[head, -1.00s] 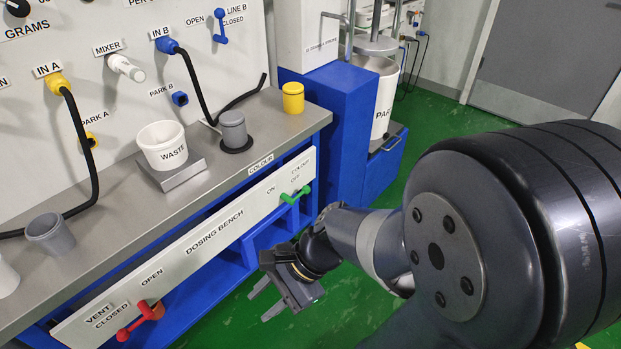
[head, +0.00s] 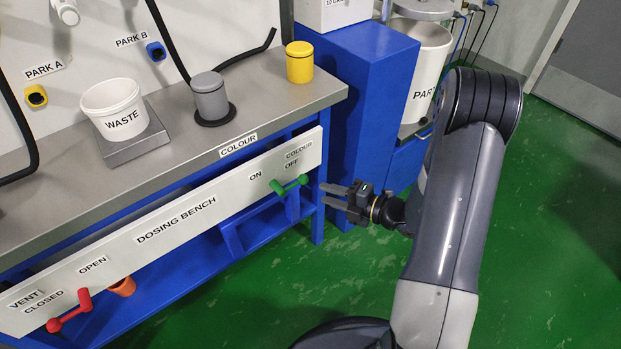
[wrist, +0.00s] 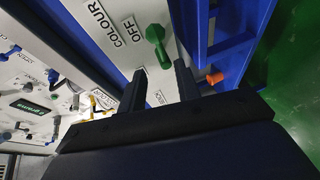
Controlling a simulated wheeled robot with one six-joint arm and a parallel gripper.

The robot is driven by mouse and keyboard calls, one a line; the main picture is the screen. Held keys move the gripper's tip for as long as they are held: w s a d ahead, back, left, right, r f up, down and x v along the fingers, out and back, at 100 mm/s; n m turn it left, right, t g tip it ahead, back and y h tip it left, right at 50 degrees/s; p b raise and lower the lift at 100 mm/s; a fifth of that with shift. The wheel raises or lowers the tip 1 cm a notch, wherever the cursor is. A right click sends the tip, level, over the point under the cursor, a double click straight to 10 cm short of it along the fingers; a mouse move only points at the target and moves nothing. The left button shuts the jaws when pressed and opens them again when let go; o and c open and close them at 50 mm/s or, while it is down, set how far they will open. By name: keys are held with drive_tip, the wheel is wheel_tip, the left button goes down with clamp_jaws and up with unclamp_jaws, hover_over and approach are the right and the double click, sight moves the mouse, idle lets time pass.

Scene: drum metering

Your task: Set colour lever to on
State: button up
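The green colour lever (head: 289,185) is on the front panel of the dosing bench, below the COLOUR, ON and OFF labels. Its bar lies roughly along the panel, and its larger rounded end seems to be on the OFF side. It also shows in the wrist view (wrist: 158,42), beside the OFF label (wrist: 130,30). My gripper (head: 322,194) is open and empty, just right of the lever, fingers pointing left towards it.
A red vent lever (head: 70,310) is at the left of the same panel (head: 190,232). A blue cabinet (head: 370,85) stands behind my gripper. The bench top holds a WASTE tub (head: 113,108), a grey cup (head: 209,95) and a yellow cup (head: 299,62). Green floor (head: 300,275) is clear in front.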

sight(295, 183)
drive_tip(key=b+x, duration=0.2)
drive_tip(key=x, duration=0.8)
drive_tip(key=shift+w+a+f, duration=0.15)
drive_tip(key=shift+w+a, duration=0.1)
drive_tip(key=shift+a, duration=0.05)
clamp_jaws()
